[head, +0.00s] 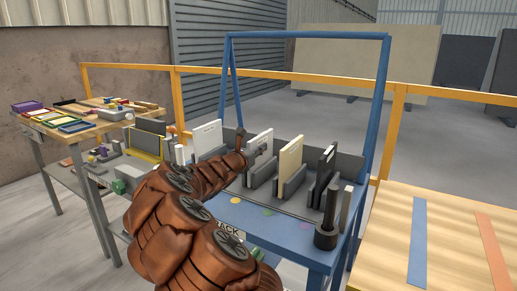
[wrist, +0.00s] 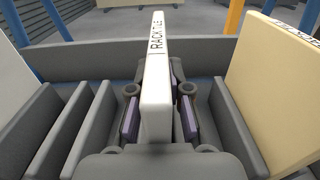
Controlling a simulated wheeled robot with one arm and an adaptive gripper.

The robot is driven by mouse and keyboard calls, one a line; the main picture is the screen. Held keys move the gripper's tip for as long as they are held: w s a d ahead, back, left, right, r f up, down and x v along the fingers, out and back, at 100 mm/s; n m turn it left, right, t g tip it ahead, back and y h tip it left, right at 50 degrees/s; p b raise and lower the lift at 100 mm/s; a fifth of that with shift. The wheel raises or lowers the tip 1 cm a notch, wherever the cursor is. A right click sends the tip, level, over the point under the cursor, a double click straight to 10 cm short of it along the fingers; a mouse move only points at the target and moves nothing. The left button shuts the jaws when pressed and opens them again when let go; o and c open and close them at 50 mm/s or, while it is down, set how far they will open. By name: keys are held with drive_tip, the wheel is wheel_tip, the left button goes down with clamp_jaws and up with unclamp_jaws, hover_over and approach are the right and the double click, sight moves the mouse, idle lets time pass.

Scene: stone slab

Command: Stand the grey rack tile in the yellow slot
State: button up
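The rack tile (wrist: 155,85), pale grey-white with "RACK TILE" lettered on its top edge, stands upright in a slot of the dark grey rack (wrist: 85,125). It also shows in the head view (head: 260,143). My gripper (wrist: 160,118) has one purple-padded finger on each side of the tile. A narrow gap shows beside the pads, so it looks open around the tile. In the head view my gripper (head: 250,152) is at the tile's near edge. A yellow dot (head: 267,211) marks the blue table front. The tile's lower part is hidden in the wrist view.
A cream tile (head: 290,158) stands close to the right, with a dark tile (head: 325,165) beyond it. A white tile (head: 208,138) stands left. A dark cylindrical holder (head: 327,236) is at the right front. A blue frame (head: 382,100) rises over the table.

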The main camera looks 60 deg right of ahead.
drive_tip(key=o, duration=0.3)
drive_tip(key=shift+s+a+r+p, duration=0.15)
drive_tip(key=shift+a+p, duration=0.1)
drive_tip(key=shift+a, duration=2.75)
drive_tip(key=shift+s+a+f+p, duration=0.1)
drive_tip(key=shift+a+p, duration=0.1)
drive_tip(key=shift+a, duration=2.8)
